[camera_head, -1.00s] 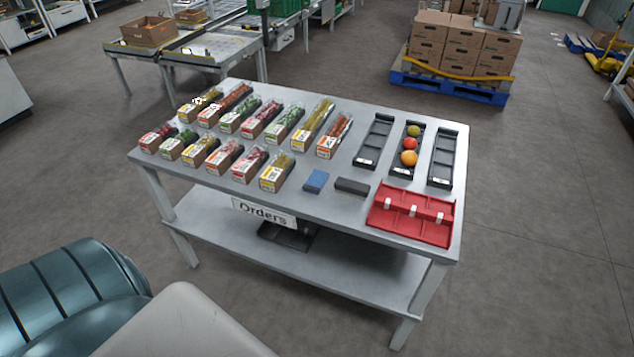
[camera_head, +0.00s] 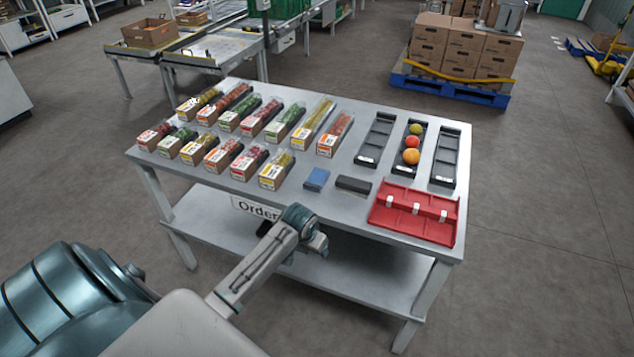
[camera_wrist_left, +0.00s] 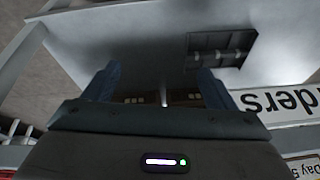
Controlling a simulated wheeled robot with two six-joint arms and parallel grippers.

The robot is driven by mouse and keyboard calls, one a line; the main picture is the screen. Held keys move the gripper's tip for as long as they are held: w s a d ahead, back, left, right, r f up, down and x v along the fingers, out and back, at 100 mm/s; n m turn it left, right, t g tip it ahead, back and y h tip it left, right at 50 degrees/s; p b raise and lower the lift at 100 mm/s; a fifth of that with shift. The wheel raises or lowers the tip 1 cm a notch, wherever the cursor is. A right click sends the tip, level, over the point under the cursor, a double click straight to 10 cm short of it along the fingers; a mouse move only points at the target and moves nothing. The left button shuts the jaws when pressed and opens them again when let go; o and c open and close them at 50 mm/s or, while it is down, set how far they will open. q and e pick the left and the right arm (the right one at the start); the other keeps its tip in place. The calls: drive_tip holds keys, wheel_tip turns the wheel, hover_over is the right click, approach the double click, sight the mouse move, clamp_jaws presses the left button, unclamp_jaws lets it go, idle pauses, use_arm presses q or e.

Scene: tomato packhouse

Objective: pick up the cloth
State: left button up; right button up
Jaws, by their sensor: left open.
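The cloth looks to be the small blue folded square (camera_head: 316,179) lying flat near the front edge of the table, left of a dark grey block. My left arm reaches in from the lower left in the head view and ends in front of the table's front edge, short of the cloth. In the left wrist view my left gripper (camera_wrist_left: 156,78) is open, with nothing between its two fingers. The cloth does not show in that view. My right gripper is in neither view.
The metal table (camera_head: 225,187) holds rows of packed tomato punnets, black trays (camera_head: 442,160), a red tray (camera_head: 385,221) and the dark grey block (camera_head: 353,185). An "Orders" sign (camera_wrist_left: 278,102) hangs at the front. A black tray (camera_wrist_left: 222,50) lies on the lower shelf.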

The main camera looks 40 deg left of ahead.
use_arm(q)
wheel_tip(320, 180, up, 9)
drive_tip(key=w, duration=0.2)
drive_tip(key=n, duration=0.2)
approach(318, 176)
drive_tip(key=f, duration=0.2)
drive_tip(key=w+f, duration=0.1)
drive_tip(key=shift+a+t, duration=0.25)
drive_tip(key=shift+t, duration=0.05)
drive_tip(key=shift+w+f+p, duration=0.2)
drive_tip(key=shift+f+p, duration=0.35)
drive_tip(key=p+x, duration=0.1)
drive_tip(key=x, duration=0.2)
drive_tip(key=shift+f, duration=0.25)
drive_tip(key=shift+w+a+f, duration=0.1)
drive_tip(key=shift+f, duration=0.3)
drive_tip(key=shift+f, duration=0.15)
drive_tip(key=shift+c, duration=0.5)
